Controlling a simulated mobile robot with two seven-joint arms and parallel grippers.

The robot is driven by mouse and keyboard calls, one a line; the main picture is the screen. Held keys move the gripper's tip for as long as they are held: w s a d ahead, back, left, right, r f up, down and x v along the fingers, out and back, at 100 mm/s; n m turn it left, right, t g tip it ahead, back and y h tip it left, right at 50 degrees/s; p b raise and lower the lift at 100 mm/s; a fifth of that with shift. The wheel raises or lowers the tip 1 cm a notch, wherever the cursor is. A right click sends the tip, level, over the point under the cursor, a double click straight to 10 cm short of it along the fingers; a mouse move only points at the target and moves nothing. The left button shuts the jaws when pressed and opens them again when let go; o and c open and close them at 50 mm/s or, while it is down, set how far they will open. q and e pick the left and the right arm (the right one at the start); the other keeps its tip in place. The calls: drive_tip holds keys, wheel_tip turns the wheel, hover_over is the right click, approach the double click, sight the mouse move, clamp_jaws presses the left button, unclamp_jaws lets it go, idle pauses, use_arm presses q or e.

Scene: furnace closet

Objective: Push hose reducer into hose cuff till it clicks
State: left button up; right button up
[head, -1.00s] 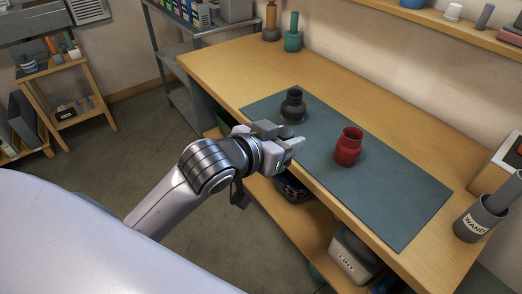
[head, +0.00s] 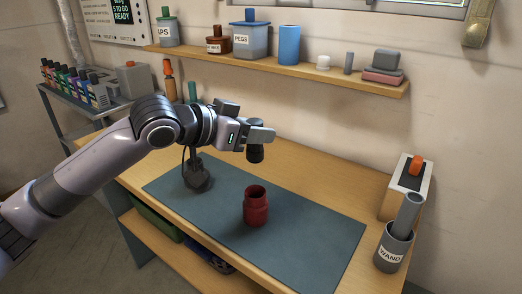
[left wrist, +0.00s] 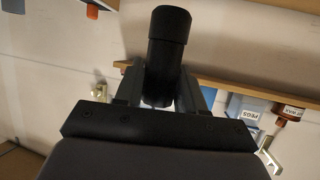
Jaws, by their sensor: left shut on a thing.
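My left gripper (head: 262,135) is shut on a black tubular piece, the hose reducer (head: 256,154). It hangs below the fingers, above the mat. In the left wrist view the reducer (left wrist: 168,55) is a dark cylinder between the fingers, with a slightly wider free end. The red hose cuff (head: 256,207) stands upright on the blue-grey mat (head: 310,235), its round opening facing up. The reducer is above and apart from the cuff. The fingers hide the reducer's upper part. My right gripper is not in view.
A grey cup labelled WAND (head: 392,251) holds a grey tube at the bench's right end. Behind it is a white box (head: 393,200) with an orange knob. A wall shelf (head: 300,69) with jars runs above the bench. The mat around the cuff is clear.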

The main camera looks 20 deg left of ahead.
sight(254, 162)
use_arm(q)
drive_tip(key=shift+w+r, duration=0.1)
drive_tip(key=shift+r, duration=0.1)
drive_tip(key=shift+a, duration=0.1)
drive_tip(key=shift+r+p, duration=0.1)
drive_tip(key=shift+p, duration=0.35)
wheel_tip(254, 162, down, 5)
drive_tip(key=shift+r+b, duration=0.1)
drive_tip(key=shift+b, duration=0.7)
drive_tip(key=shift+f, duration=1.6)
